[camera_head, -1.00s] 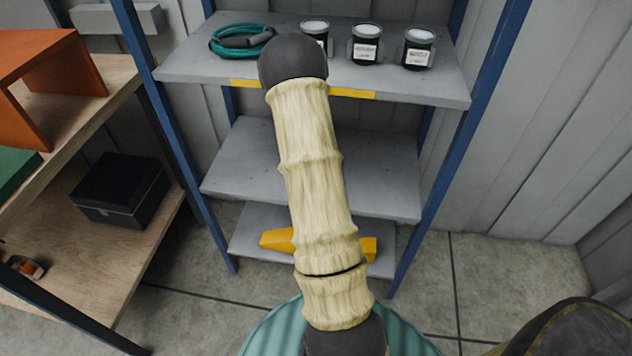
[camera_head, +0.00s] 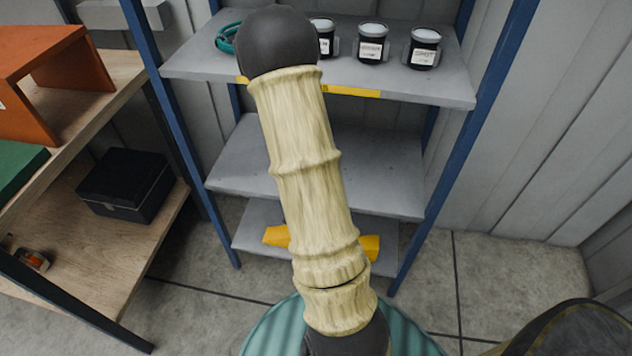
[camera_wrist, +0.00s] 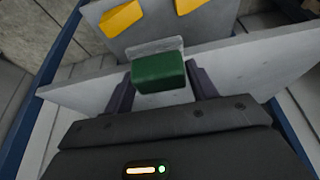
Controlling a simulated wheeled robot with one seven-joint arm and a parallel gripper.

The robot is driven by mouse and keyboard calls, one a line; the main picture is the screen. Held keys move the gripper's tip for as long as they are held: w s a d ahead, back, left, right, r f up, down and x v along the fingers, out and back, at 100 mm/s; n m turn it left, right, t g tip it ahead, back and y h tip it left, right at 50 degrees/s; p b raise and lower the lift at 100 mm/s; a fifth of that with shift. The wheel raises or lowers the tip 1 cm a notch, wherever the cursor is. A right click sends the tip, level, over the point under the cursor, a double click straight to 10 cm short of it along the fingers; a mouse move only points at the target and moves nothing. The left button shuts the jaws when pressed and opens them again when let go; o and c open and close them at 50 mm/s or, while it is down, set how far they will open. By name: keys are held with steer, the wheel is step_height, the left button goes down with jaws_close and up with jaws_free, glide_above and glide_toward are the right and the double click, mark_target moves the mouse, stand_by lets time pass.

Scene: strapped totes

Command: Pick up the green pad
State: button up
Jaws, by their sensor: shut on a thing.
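The green pad (camera_wrist: 158,72) is a small dark green block in the wrist view. It lies between the two dark fingers of my gripper (camera_wrist: 160,76), which are shut on it. A pale grey flat piece (camera_wrist: 157,48) shows behind and below the pad; I cannot tell whether the pad touches it. A grey shelf board (camera_wrist: 240,70) spans the view behind the fingers. In the head view my arm hides the gripper and the pad.
In the head view, several dark jars (camera_head: 372,44) and a teal coil (camera_head: 228,38) stand on the blue-framed rack's top shelf (camera_head: 205,62). A yellow item (camera_head: 276,236) lies on its bottom shelf. A wooden shelf (camera_head: 100,85) on the left holds an orange stand (camera_head: 50,85) and black box (camera_head: 125,183).

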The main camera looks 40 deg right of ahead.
steer(key=s+a+p, duration=0.2)
steer(key=p, duration=0.2)
steer(key=s+a+p, duration=0.1)
steer(key=a+p, duration=0.1)
steer(key=p, duration=0.1)
steer(key=shift+s+a+r+p, duration=0.1)
steer(key=shift+s+a+p, duration=0.2)
steer(key=shift+s+p, duration=0.1)
stand_by(0.3)
steer(key=o, duration=0.3)
steer(key=shift+c, duration=1)
steer(key=w+a+f+n+y+p, duration=0.1)
steer(key=w+a+f+n+p, duration=0.1)
steer(key=w+a+n+p, duration=0.2)
steer(key=w+a+f+n+t+y+p, duration=0.1)
steer(key=w+a+n+p, duration=0.4)
steer(key=a+p, duration=0.5)
steer(key=shift+a+f+n+t+y, duration=0.3)
steer(key=shift+a+f+n+y, duration=0.1)
steer(key=shift+a+n+y, duration=0.25)
